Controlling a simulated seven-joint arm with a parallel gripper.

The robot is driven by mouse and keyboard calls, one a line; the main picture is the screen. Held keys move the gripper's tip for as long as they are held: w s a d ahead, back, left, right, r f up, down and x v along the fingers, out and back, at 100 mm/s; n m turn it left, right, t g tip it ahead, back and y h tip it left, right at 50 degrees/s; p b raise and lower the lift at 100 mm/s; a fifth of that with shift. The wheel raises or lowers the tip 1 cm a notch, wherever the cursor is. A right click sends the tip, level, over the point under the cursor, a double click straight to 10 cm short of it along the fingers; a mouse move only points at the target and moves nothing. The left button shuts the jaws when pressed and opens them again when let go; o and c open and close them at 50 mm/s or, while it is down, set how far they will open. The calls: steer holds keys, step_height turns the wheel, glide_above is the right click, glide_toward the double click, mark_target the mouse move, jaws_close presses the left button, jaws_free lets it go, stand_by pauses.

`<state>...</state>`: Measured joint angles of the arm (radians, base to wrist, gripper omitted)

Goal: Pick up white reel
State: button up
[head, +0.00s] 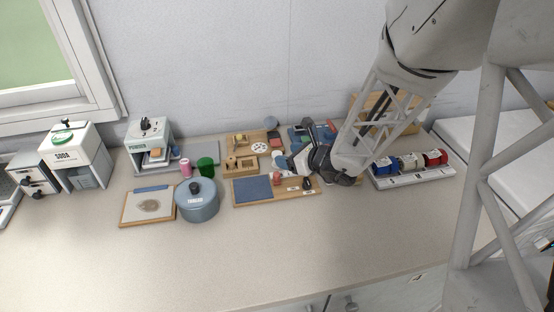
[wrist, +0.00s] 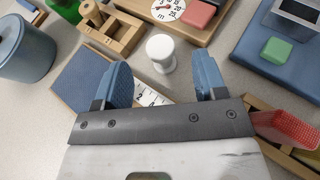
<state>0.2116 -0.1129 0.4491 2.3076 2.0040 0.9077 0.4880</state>
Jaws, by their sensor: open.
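The white reel (wrist: 161,54) stands upright on the counter in the wrist view, with a round flat top and a narrower waist. My gripper (wrist: 162,77) is open. Its two blue fingers are wide apart, one to the left and one to the right, and the reel shows in the gap just beyond them, with nothing held. In the head view my gripper (head: 312,162) hangs low over the crowded middle of the counter. My arm and gripper cover part of that area, and I cannot clearly tell the reel there.
A wooden block with pegs (wrist: 110,30) stands left of the reel. A dial board (wrist: 168,9) with a red block lies behind. A blue mat and a ruler strip (wrist: 150,96) lie near my fingers. A blue-grey pot (head: 197,203) stands left. The front counter is clear.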

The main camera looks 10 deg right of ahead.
mark_target(276, 153)
stand_by(0.3)
steer(key=shift+x, duration=2.6)
steer(key=shift+c, duration=0.4)
steer(key=c, duration=0.9)
steer(key=shift+r, duration=0.1)
steer(key=shift+r, duration=4.9)
